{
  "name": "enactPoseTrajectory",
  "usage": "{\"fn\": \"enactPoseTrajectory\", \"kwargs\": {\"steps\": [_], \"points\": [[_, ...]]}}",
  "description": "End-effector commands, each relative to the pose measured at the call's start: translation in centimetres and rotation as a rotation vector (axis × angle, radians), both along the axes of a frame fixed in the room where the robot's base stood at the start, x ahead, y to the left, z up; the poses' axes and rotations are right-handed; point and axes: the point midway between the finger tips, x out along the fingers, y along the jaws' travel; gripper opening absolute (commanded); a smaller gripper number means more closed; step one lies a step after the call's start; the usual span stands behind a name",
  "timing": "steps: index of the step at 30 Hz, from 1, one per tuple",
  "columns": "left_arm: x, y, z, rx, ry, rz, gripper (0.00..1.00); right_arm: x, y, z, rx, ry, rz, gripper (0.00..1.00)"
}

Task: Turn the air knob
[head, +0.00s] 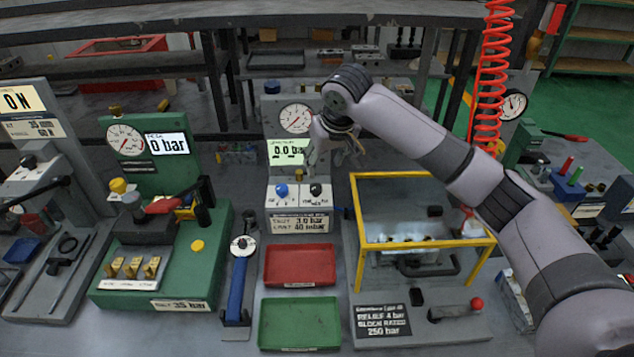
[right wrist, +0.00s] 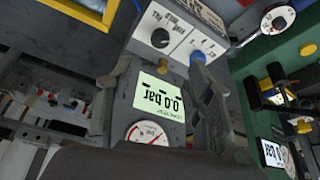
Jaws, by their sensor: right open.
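A grey test unit stands at the middle with a box carrying two knobs. The blue knob (head: 281,190) is on the left and the black knob (head: 316,189) on the right; their small labels are hard to read, so I cannot tell which is marked air. In the right wrist view, the blue knob (right wrist: 198,56) and black knob (right wrist: 160,38) lie beyond the fingers. My right gripper (head: 336,158) is open and empty, above the knob box and apart from both knobs. Its spread fingers show in the wrist view (right wrist: 160,85). My left gripper is out of view.
A display (head: 287,152) reads 0.0 bar below a round gauge (head: 297,118). A yellow-framed guard (head: 420,243) stands to the right. A green test rig (head: 160,260) stands left. Red (head: 300,265) and green (head: 300,323) trays lie in front. A red coiled hose (head: 491,80) hangs at right.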

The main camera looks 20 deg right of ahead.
Motion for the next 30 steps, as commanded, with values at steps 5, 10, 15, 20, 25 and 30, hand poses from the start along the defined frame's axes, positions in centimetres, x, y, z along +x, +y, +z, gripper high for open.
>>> {"fn": "enactPoseTrajectory", "kwargs": {"steps": [5,10,15,20,25,30], "points": [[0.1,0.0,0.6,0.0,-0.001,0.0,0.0,1.4,0.1,-3.7,-0.001,0.004,0.001,0.48],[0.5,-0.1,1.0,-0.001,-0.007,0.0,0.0,2.8,0.3,-7.0,-0.001,0.003,0.001,0.48],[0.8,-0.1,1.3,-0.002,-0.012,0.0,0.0,3.9,0.3,-9.5,0.0,0.001,0.001,0.48],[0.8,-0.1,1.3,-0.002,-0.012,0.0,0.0,4.4,0.3,-10.7,-0.001,0.0,0.003,0.48],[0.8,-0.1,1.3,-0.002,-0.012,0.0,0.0,4.5,0.3,-11.0,-0.001,-0.002,0.003,0.48],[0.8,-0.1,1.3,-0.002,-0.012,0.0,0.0,4.5,0.3,-11.0,-0.001,-0.001,0.003,0.47]]}}
